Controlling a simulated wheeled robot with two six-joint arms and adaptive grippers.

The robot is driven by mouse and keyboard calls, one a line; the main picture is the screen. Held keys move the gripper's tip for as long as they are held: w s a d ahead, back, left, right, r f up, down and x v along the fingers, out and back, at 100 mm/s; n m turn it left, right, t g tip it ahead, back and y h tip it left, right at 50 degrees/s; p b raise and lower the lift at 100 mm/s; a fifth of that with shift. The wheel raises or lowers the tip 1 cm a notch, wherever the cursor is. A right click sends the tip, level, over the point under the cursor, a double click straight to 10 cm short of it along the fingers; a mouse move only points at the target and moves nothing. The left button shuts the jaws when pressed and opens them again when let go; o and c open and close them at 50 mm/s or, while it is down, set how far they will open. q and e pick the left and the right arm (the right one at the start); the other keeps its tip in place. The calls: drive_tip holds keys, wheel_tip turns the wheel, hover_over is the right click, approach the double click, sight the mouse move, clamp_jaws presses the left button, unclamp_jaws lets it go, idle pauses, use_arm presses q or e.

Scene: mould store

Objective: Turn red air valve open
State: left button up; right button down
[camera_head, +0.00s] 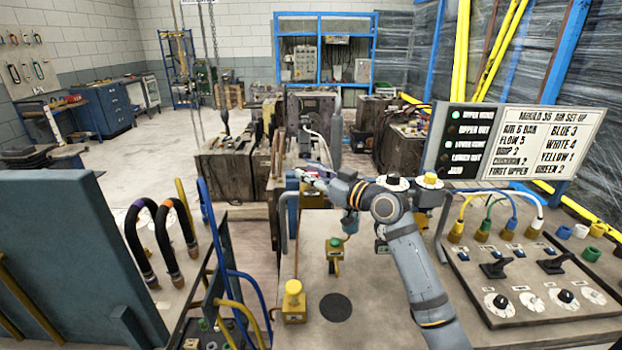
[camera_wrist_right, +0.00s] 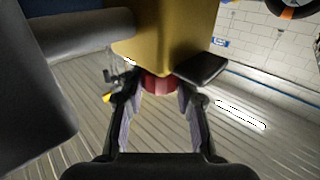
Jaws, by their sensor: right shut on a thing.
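My right arm reaches across the bench, and its gripper (camera_head: 312,175) is at the far left edge of the bench. In the right wrist view, the two fingers of my right gripper (camera_wrist_right: 157,100) stand on either side of the red air valve (camera_wrist_right: 158,84). They are shut on it. The red valve sits against a yellow-brown body (camera_wrist_right: 170,35), which hides its far side. How far the valve is turned cannot be told. In the head view the valve is too small and covered to make out. My left gripper is not in view.
A sign board (camera_head: 520,140) with lit lamps stands at the right, above a control panel (camera_head: 535,270) with knobs and coloured hoses. A yellow button box (camera_head: 294,302) stands on the bench front. Blue and yellow rails (camera_head: 232,270) rise at the left. Machine moulds (camera_head: 235,165) stand behind.

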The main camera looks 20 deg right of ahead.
drive_tip(key=c, duration=1)
unclamp_jaws()
drive_tip(key=shift+v, duration=6)
